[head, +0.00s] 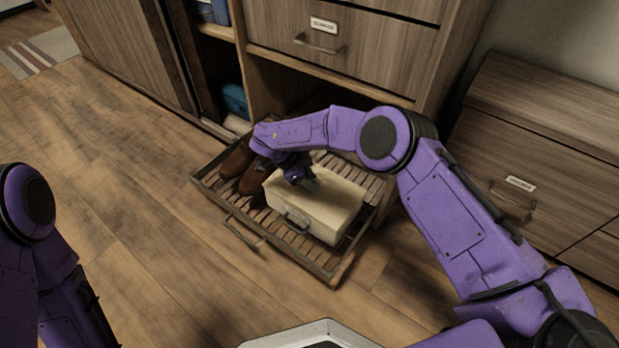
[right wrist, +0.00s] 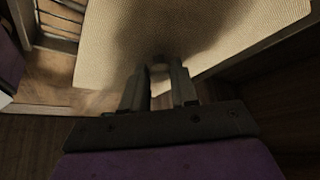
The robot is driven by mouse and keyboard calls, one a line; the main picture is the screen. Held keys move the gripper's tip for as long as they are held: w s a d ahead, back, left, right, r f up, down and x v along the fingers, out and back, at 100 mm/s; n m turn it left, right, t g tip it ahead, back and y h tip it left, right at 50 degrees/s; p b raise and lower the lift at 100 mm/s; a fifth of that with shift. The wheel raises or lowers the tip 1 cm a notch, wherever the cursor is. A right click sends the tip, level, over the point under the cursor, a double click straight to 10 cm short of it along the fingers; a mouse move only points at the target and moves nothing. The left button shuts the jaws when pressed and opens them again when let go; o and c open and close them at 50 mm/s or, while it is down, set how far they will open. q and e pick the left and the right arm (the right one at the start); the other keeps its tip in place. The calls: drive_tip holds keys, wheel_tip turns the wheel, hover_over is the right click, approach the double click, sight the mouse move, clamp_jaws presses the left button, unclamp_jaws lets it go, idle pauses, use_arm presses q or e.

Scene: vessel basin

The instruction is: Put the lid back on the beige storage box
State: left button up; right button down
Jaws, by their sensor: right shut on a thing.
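The beige storage box (head: 325,228) stands on a slatted pull-out tray, with a dark handle on its front. Its beige lid (head: 335,190) lies over the top of the box; I cannot tell whether it is fully seated. In the right wrist view the woven top of the lid (right wrist: 225,32) fills the upper part. My right gripper (head: 303,181) reaches down to the lid's middle. In the right wrist view its fingers (right wrist: 160,78) are shut on a small pale knob of the lid. My left arm shows at the left edge, but its gripper is out of view.
The slatted tray (head: 232,206) is pulled out from the wardrobe and also holds brown shoes (head: 238,160) left of the box. A drawer (head: 360,45) is above. A low chest of drawers (head: 530,150) stands at right. The wooden floor in front is clear.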

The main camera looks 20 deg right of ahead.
idle(0.3)
drive_tip(key=shift+c, duration=1.6)
unclamp_jaws()
